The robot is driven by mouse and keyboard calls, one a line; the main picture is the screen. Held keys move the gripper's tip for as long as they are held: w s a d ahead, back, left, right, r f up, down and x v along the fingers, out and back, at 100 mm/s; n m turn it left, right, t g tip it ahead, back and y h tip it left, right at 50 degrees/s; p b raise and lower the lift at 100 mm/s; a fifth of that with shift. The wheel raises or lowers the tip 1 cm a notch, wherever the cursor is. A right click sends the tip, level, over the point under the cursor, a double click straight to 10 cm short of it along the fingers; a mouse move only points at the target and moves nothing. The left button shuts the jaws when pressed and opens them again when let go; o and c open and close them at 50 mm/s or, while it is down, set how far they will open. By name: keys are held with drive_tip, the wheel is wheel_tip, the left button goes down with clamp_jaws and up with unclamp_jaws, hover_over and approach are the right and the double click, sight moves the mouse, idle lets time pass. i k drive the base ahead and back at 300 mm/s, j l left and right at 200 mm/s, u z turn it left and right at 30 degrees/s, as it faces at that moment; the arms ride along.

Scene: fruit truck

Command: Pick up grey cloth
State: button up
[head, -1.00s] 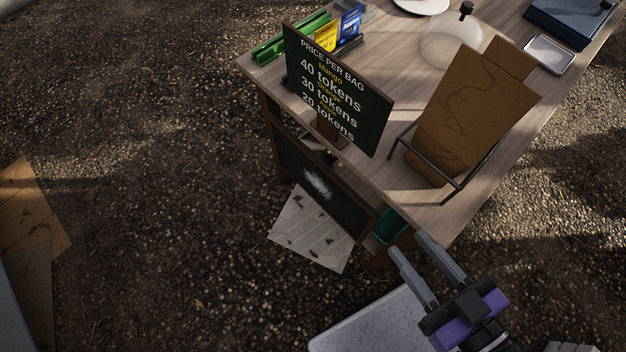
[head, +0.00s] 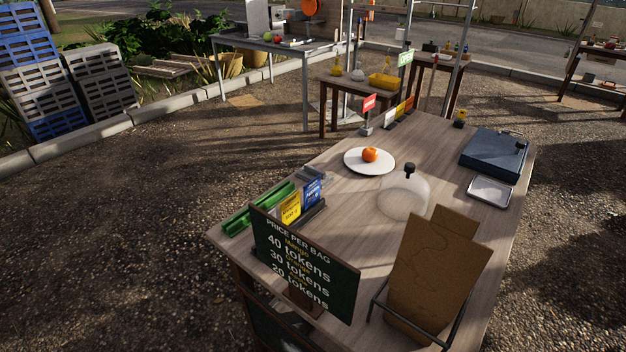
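I cannot make out a grey cloth anywhere in the head view. My gripper is out of view, so what it holds does not show. The nearest work surface is a wooden table (head: 345,225). On it are a white plate (head: 352,166) with an orange fruit (head: 370,155) on it, a clear dome with a black knob (head: 403,195), and a brown paper bag (head: 432,275) standing in a dark wire holder.
A price sign (head: 303,265) and a green object (head: 257,208) stand at the table's left edge. Behind are a small table (head: 327,86), a grey table (head: 280,46) and stacked crates (head: 75,85). Gravel at left is open.

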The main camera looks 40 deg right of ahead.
sight(308, 173)
drive_tip(key=i+j+z, duration=0.15)
drive_tip(key=j, duration=0.2)
drive_tip(key=i+j+z, duration=0.1)
drive_tip(key=j, duration=0.3)
drive_tip(key=i+j+z, duration=0.15)
drive_tip(key=j, duration=0.25)
drive_tip(key=i+j+z, duration=0.15)
drive_tip(key=j, duration=0.3)
drive_tip(key=i+j+z, duration=0.1)
drive_tip(key=j, duration=0.3)
drive_tip(key=i+j+z, duration=0.15)
drive_tip(key=i+j, duration=0.2)
drive_tip(key=i+j+z, duration=0.15)
drive_tip(key=i+j, duration=0.15)
drive_tip(key=i+j+z, duration=0.15)
drive_tip(key=i+j, duration=0.15)
drive_tip(key=j, duration=0.25)
drive_tip(key=i+j+z, duration=0.15)
drive_tip(key=j, duration=0.3)
drive_tip(key=i, duration=0.1)
